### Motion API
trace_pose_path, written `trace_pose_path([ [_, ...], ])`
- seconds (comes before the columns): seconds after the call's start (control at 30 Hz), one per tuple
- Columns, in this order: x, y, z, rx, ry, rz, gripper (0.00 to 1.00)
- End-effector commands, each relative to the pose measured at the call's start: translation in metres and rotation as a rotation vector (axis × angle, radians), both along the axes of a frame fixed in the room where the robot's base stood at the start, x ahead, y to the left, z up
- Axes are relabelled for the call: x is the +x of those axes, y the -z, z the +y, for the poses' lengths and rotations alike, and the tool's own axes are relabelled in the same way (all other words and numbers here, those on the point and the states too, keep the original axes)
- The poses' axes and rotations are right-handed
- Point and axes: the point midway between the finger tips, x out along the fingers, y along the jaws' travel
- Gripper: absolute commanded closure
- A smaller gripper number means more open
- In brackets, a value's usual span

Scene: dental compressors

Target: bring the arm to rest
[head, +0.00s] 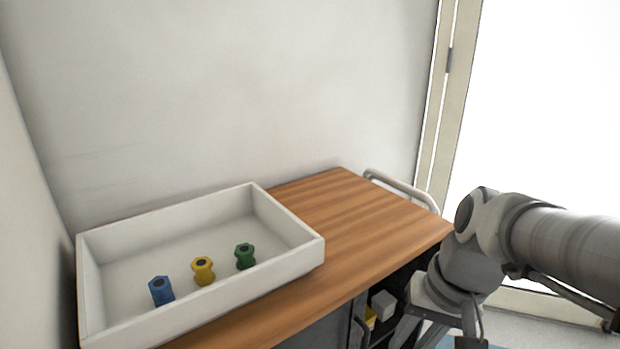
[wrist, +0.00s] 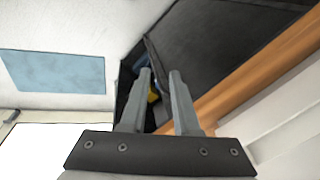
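My gripper (wrist: 160,88) shows in the wrist view with its two fingers apart and nothing between them. In the head view my arm comes in from the right, in front of the right side of the wooden-topped cart (head: 345,215), and bends downward. The gripper's fingers cannot be made out there. In the wrist view the cart's dark side (wrist: 225,45) and wooden edge (wrist: 245,85) lie beyond the fingers.
A white tray (head: 290,228) on the cart's left holds a blue piece (head: 161,291), a yellow piece (head: 203,271) and a green piece (head: 245,256), all upright. The right of the top is clear. A metal rail (head: 405,190) edges it. Walls stand behind and left.

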Motion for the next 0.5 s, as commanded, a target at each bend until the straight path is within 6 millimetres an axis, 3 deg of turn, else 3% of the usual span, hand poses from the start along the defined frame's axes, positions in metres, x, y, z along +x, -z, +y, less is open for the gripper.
trace_pose_path([
  [0.47,-0.032,-0.058,0.002,-0.255,-0.198,-0.395,0.7],
  [0.5,-0.03,-0.076,0.001,-0.25,-0.193,-0.382,0.7],
])
